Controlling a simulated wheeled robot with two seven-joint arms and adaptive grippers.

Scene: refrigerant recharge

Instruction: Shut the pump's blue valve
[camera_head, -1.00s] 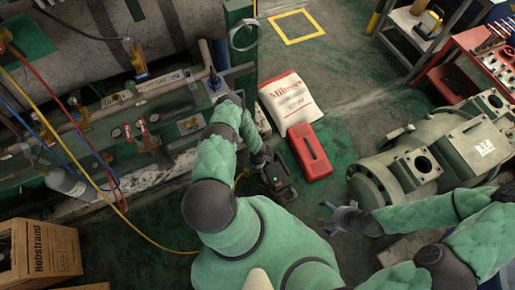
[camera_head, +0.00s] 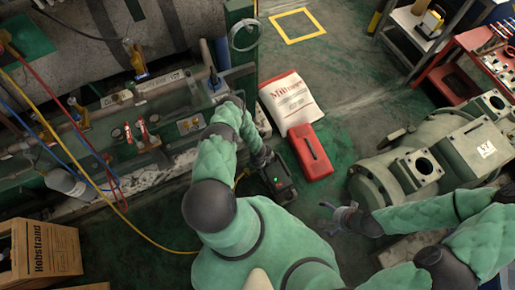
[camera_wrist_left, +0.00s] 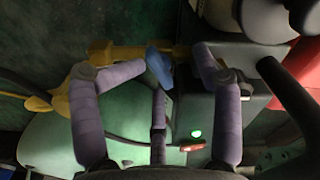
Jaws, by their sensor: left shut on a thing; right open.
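The pump (camera_head: 281,187) is a dark box with a small green light, standing on the floor beside the machine bench. In the left wrist view its black body (camera_wrist_left: 205,112) and lit green lamp fill the middle right. The blue valve (camera_wrist_left: 160,68) is a small blue handle beside a yellow fitting (camera_wrist_left: 110,52). My left gripper (camera_wrist_left: 172,66) is around the blue handle, shut on it, with a purple finger at either side. In the head view my left gripper (camera_head: 262,159) is small and dark at the pump. My right gripper (camera_head: 342,216) is open and empty, over the floor.
A red case (camera_head: 311,152) and a white printed bag (camera_head: 290,101) lie just beyond the pump. A large green compressor (camera_head: 435,155) stands at right. A yellow hose (camera_head: 150,237) runs over the floor at left. A cardboard box (camera_head: 42,250) stands at lower left.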

